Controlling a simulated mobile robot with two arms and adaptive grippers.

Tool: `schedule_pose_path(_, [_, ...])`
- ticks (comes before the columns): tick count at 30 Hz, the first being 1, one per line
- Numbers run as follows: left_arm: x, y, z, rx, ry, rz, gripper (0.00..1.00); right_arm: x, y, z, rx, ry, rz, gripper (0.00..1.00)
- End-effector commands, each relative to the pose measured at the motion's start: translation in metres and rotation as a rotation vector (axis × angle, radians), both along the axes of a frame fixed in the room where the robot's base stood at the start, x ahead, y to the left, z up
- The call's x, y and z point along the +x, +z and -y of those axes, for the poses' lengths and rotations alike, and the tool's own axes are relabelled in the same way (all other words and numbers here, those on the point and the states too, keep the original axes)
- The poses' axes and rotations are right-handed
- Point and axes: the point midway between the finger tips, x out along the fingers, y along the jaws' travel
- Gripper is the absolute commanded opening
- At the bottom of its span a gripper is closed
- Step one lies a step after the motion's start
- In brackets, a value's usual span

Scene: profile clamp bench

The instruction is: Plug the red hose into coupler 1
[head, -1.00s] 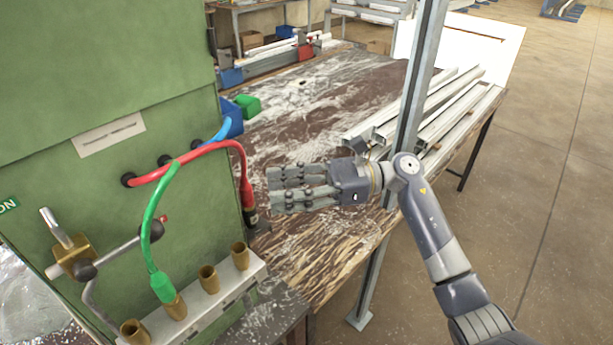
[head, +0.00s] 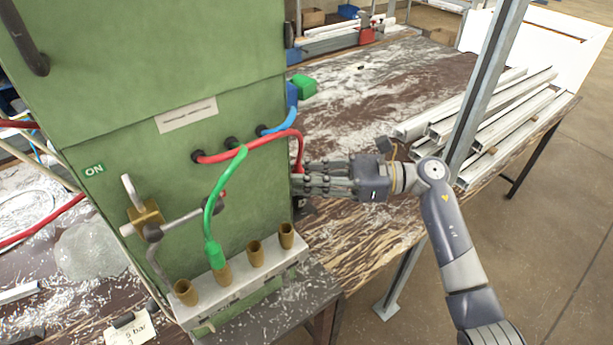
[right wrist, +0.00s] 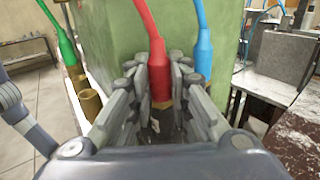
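The red hose (head: 262,138) runs from a port on the green cabinet to the right and bends down at the cabinet's right edge. Its end in the head view is behind my right gripper (head: 312,178). In the right wrist view the hose's red plug (right wrist: 159,76) hangs between the fingers of my open right gripper (right wrist: 160,85), with narrow gaps on both sides. Several brass couplers stand on a pale rail (head: 240,283) at the cabinet's foot; I cannot read their numbers. The green hose's plug (head: 216,255) is at the second coupler from the left. My left gripper is not in view.
A blue hose (head: 281,122) hangs beside the red one; its plug (right wrist: 204,62) is close to the right fingers. The green cabinet (head: 150,70) stands left of the gripper. A metal post (head: 485,95) and stacked profiles (head: 500,120) are right of it.

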Motion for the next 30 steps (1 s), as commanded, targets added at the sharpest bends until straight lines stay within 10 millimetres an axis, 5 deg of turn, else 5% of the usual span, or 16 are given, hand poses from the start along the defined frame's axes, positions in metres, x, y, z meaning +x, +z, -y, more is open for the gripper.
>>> schedule_pose_path(1, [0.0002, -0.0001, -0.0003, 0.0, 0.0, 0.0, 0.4, 0.0, -0.0007, 0.0001, -0.001, 0.0, -0.001, 0.16])
schedule_pose_path(3, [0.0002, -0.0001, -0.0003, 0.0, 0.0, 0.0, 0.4, 0.0, -0.0007, 0.0001, -0.001, 0.0, -0.001, 0.0])
schedule_pose_path(30, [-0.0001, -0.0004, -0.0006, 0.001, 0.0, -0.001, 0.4, 0.0002, 0.0073, 0.0001, 0.0, 0.0, 0.001, 0.0])
